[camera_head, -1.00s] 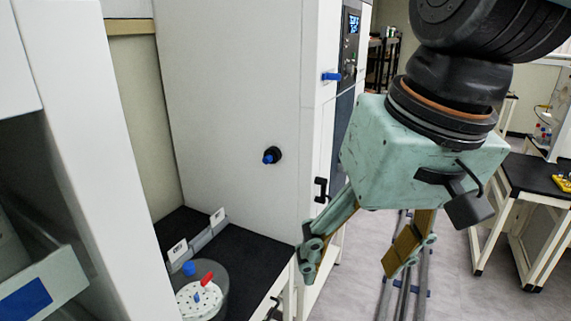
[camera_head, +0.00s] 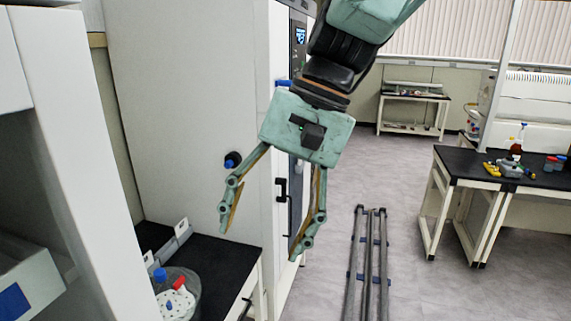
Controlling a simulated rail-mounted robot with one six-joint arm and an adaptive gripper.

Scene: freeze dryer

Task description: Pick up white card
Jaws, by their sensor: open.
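My gripper (camera_head: 262,238) is pale green with tan finger pads. It hangs fingers down, wide open and empty, in front of the large white cabinet. A small white card (camera_head: 182,226) stands upright in a grey holder (camera_head: 169,246) on the black bench top (camera_head: 218,262) at lower left. A second white card (camera_head: 148,257) stands at the holder's near end, partly cut off by the white panel. In the picture my gripper is to the right of both cards and apart from them.
A clear round container (camera_head: 182,283) with blue and red caps stands near the holder. The white cabinet (camera_head: 185,120) rises behind, with a blue-tipped black knob (camera_head: 233,160). A white panel (camera_head: 75,160) bounds the left. Floor rails (camera_head: 370,260) lie right; open floor surrounds them.

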